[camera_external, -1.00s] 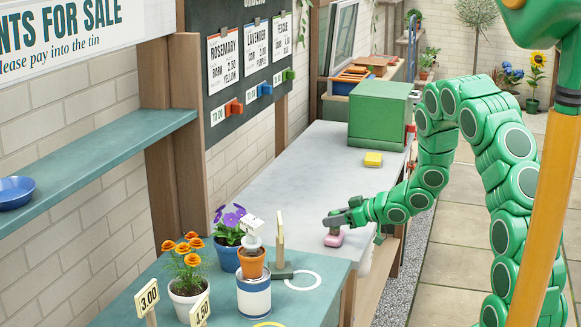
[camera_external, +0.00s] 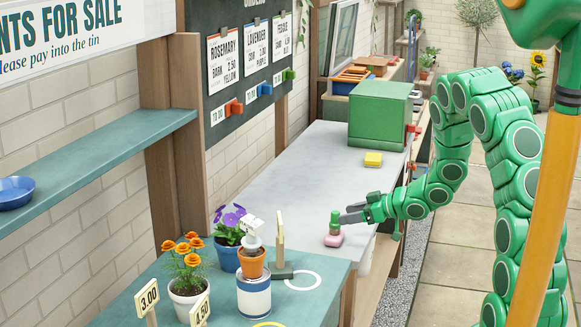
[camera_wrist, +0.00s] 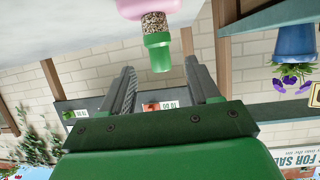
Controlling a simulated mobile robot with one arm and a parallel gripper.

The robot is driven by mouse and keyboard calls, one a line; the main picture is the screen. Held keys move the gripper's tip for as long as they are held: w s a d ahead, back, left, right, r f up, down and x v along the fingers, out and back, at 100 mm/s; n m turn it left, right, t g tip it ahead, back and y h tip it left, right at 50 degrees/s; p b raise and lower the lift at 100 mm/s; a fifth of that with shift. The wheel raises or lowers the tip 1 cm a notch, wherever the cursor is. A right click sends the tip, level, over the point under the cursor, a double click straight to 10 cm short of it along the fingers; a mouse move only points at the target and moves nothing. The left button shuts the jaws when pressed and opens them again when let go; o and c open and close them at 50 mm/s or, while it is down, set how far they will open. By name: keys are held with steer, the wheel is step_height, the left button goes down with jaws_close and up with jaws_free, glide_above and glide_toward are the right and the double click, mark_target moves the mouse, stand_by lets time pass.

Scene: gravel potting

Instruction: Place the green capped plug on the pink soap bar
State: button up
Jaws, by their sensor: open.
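The green capped plug (camera_external: 335,221) stands upright on the pink soap bar (camera_external: 333,239) on the grey worktop. In the wrist view, the plug (camera_wrist: 157,46) shows its green cap and a clear, speckled body, against the pink soap (camera_wrist: 148,9) at the top edge. My gripper (camera_external: 345,213) is open, just right of the plug and apart from it. In the wrist view, my two fingers (camera_wrist: 162,80) are spread with nothing between them, and the plug is beyond their tips.
Potted flowers (camera_external: 187,265), a tin (camera_external: 254,297) and an upright wooden piece (camera_external: 280,232) stand on the teal counter in front. The worktop's middle is clear.

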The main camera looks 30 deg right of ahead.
steer(key=v, duration=0.6)
steer(key=shift+s, duration=0.25)
steer(key=shift+d+r, duration=0.1)
steer(key=shift+r, duration=0.05)
steer(key=w+d+r+m+h, duration=0.1)
steer(key=w+d+r+h, duration=0.1)
steer(key=d+r+h, duration=0.6)
steer(key=s+d+r+m+g+h, duration=0.1)
steer(key=s+d+r+m+h, duration=0.25)
steer(key=s+d+r, duration=0.3)
steer(key=s+a+m+g, duration=0.1)
steer(key=s+a+g, duration=0.2)
steer(key=s, duration=0.9)
steer(key=s+a+r+m+g+y, duration=0.1)
steer(key=s+a+g, duration=0.3)
steer(key=s+a, duration=0.4)
steer(key=s+a+r+m+g+y, duration=0.1)
steer(key=s+a+g, duration=0.2)
steer(key=s, duration=1.3)
steer(key=a, duration=0.3)
steer(key=shift+s+m+g, duration=0.35)
steer(key=shift+s+g, duration=0.05)
